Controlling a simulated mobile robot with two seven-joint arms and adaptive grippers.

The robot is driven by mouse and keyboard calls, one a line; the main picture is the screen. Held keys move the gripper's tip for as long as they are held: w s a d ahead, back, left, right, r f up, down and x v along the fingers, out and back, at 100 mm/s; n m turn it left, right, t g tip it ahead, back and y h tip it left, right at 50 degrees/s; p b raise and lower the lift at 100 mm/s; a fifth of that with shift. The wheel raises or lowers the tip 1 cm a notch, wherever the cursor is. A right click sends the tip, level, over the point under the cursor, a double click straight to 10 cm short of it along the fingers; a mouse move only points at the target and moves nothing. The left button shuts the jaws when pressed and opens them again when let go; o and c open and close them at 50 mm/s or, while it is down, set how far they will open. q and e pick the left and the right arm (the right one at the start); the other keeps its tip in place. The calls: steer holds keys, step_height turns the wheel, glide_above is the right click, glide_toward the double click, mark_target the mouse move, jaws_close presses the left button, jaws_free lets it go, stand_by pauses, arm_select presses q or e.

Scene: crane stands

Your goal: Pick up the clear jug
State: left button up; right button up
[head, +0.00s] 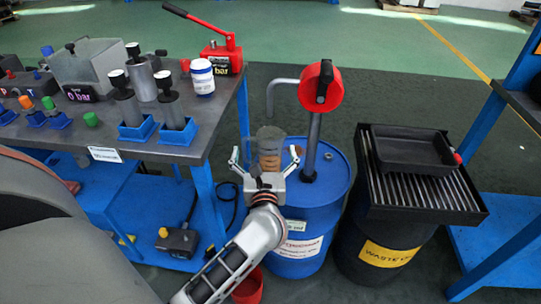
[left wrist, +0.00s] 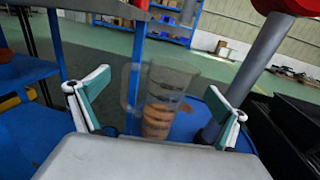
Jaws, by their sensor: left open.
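The clear jug (head: 270,142) stands upright on top of the blue drum (head: 335,180), beside the drum's pump. It is see-through, with brownish bands showing in its lower part. In the left wrist view the jug (left wrist: 160,92) is straight ahead, between and beyond the two fingers, with a handle on its left side. My left gripper (head: 268,160) is open and empty, with its fingers spread to either side of the jug in the head view. In the left wrist view the gripper (left wrist: 158,105) shows no finger touching the jug. My right gripper is not in view.
A red-headed hand pump (head: 321,85) rises from the drum close right of the jug. A workbench (head: 160,150) with cylinders and a white-blue can (head: 202,77) stands at left. A black waste drum (head: 375,250) with a grated tray (head: 430,195) stands at right.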

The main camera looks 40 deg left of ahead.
mark_target(264, 137)
arm_select(q)
steer(key=shift+r+x, duration=0.25)
steer(key=shift+x, duration=1.05)
steer(key=shift+r+x, duration=0.25)
steer(key=shift+x, duration=1.05)
steer(key=shift+f, duration=0.15)
steer(key=c, duration=2.5)
steer(key=shift+c, duration=0.2)
